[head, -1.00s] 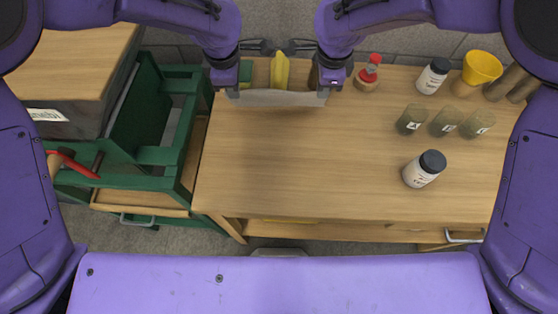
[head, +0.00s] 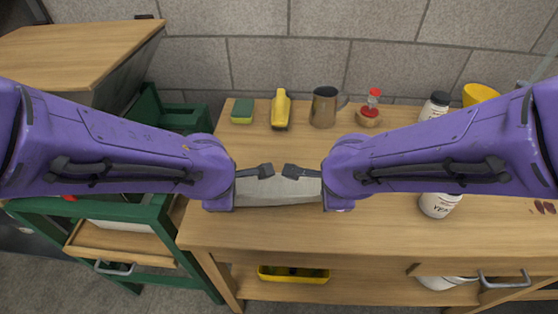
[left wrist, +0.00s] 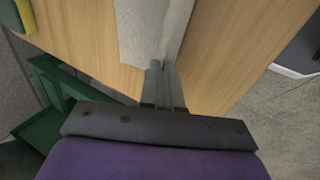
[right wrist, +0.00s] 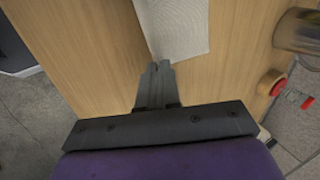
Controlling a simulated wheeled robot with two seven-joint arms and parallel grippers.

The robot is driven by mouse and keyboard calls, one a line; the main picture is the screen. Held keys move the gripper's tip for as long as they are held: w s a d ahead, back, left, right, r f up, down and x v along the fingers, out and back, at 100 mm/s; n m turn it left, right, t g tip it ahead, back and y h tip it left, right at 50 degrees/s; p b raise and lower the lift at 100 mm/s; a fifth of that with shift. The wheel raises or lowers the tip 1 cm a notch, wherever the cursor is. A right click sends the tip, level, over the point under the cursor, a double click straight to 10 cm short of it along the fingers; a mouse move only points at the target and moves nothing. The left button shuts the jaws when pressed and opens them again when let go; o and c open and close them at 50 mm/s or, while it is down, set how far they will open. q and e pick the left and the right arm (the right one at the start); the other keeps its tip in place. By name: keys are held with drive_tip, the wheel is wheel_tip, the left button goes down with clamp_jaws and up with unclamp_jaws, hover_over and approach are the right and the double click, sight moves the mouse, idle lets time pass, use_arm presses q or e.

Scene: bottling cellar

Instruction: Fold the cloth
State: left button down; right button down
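The cloth (head: 278,194) is pale grey and shows as a narrow band between my two wrists in the head view, over the wooden table (head: 330,230). It also shows in the left wrist view (left wrist: 148,25) and the right wrist view (right wrist: 177,28). My left gripper (left wrist: 165,68) is shut on its left end. My right gripper (right wrist: 157,66) is shut on its right end. In the head view my wrists hide the fingertips and the cloth's ends. I cannot tell whether its lower part touches the table.
White jars (head: 438,206) stand right. A yellow tray (head: 294,275) is below. The table's front strip is clear.

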use_arm(q)
drive_tip(key=shift+s+f, duration=0.25)
drive_tip(key=shift+s, duration=0.25)
use_arm(e)
drive_tip(key=shift+s+f, duration=0.3)
drive_tip(key=shift+s, duration=0.2)
use_arm(q)
drive_tip(key=shift+s+a+f, duration=0.1)
drive_tip(key=shift+s+f, duration=0.05)
drive_tip(key=shift+s, duration=0.1)
use_arm(e)
drive_tip(key=shift+s+a+f, duration=0.1)
drive_tip(key=shift+s, duration=0.1)
use_arm(q)
drive_tip(key=shift+f+b, duration=0.1)
drive_tip(key=shift+b, duration=0.2)
use_arm(e)
drive_tip(key=shift+f, duration=0.1)
use_arm(q)
drive_tip(key=shift+w, duration=0.15)
use_arm(e)
drive_tip(key=shift+w, duration=0.15)
